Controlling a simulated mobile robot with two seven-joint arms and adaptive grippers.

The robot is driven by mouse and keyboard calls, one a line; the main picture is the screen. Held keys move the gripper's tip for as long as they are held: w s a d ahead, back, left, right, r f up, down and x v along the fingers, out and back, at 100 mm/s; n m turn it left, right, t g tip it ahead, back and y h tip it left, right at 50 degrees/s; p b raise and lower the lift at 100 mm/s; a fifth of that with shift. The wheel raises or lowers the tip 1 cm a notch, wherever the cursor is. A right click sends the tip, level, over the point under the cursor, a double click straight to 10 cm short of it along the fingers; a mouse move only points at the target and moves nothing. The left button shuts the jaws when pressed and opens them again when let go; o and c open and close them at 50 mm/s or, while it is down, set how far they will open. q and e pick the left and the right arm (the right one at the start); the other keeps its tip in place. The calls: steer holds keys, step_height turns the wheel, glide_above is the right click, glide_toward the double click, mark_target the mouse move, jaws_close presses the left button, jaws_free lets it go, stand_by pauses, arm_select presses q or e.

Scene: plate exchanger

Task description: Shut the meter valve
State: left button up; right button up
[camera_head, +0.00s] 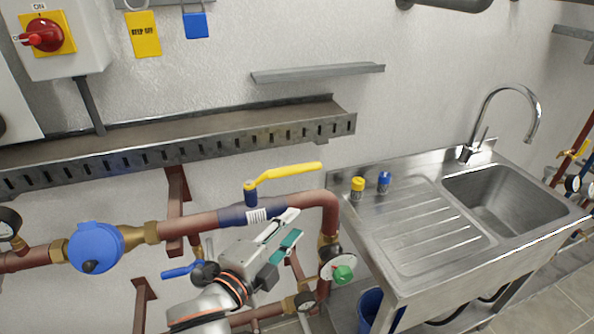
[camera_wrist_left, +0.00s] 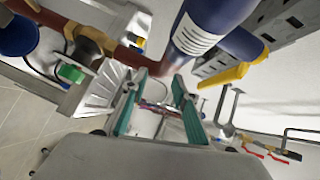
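The valve with a yellow lever (camera_head: 285,173) sits on the red-brown pipe, to the right of the round blue meter (camera_head: 95,246). Its lever points right, roughly along the pipe. A blue sleeve with a white barcode label (camera_head: 256,215) wraps the pipe below the lever. In the left wrist view the yellow lever (camera_wrist_left: 223,75) shows beyond the large blue sleeve (camera_wrist_left: 205,32), right of the fingers. My left gripper (camera_head: 290,227) is open and empty, below and in front of the pipe and lever, seemingly apart from them. Its spread fingers (camera_wrist_left: 155,85) show teal pads. My right gripper is out of view.
A blue-handled valve (camera_head: 180,270) and a gauge with a green knob (camera_head: 340,270) lie below the pipe, close to my left arm. A steel sink (camera_head: 430,235) stands right. A slotted metal tray (camera_head: 190,140) runs along the wall above the pipe.

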arm_select(q)
steer(key=m+t, duration=0.2)
glide_toward(292, 174)
steer(key=x, duration=0.4)
steer(key=shift+w+d+r, duration=0.1)
steer(key=shift+w+d, duration=0.05)
steer(key=shift+w, duration=0.05)
steer(key=x, duration=0.7)
steer(key=shift+w+d+p, duration=0.1)
steer(key=shift+w+p, duration=0.1)
steer(key=shift+p, duration=0.1)
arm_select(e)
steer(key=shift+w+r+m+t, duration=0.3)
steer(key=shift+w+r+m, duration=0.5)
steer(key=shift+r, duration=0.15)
arm_select(q)
steer(key=shift+c, duration=0.3)
jaws_close()
